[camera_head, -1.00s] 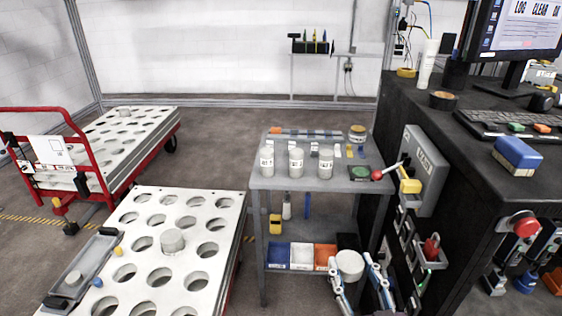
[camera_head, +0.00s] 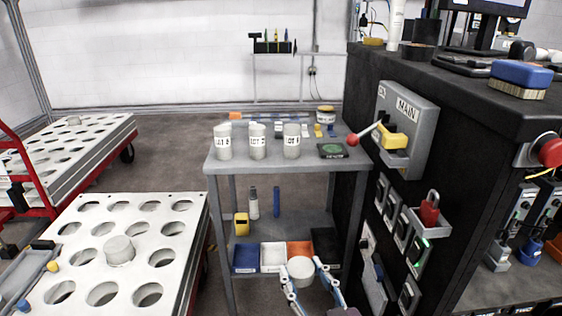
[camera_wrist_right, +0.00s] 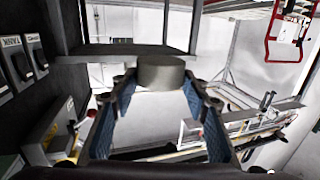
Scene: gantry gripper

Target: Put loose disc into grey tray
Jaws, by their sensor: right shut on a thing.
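My right gripper (camera_head: 306,276) is shut on a pale round disc (camera_head: 300,268), low in front of the small grey cart. In the right wrist view the disc (camera_wrist_right: 160,73) sits between the far ends of the two fingers. The grey tray (camera_head: 33,275) lies at the left edge of the head view, along the side of a white holed plate, and is partly cut off. Another pale disc (camera_head: 119,250) stands on the white plate (camera_head: 130,214) among its round holes. My left gripper is not in view.
The grey cart (camera_head: 285,162) carries several labelled jars on top and coloured bins (camera_head: 272,256) on its lower shelf. A black bench (camera_head: 480,215) with a grey switch box (camera_head: 412,125) stands close on the right. A second holed plate on a red trolley (camera_head: 90,150) is behind left.

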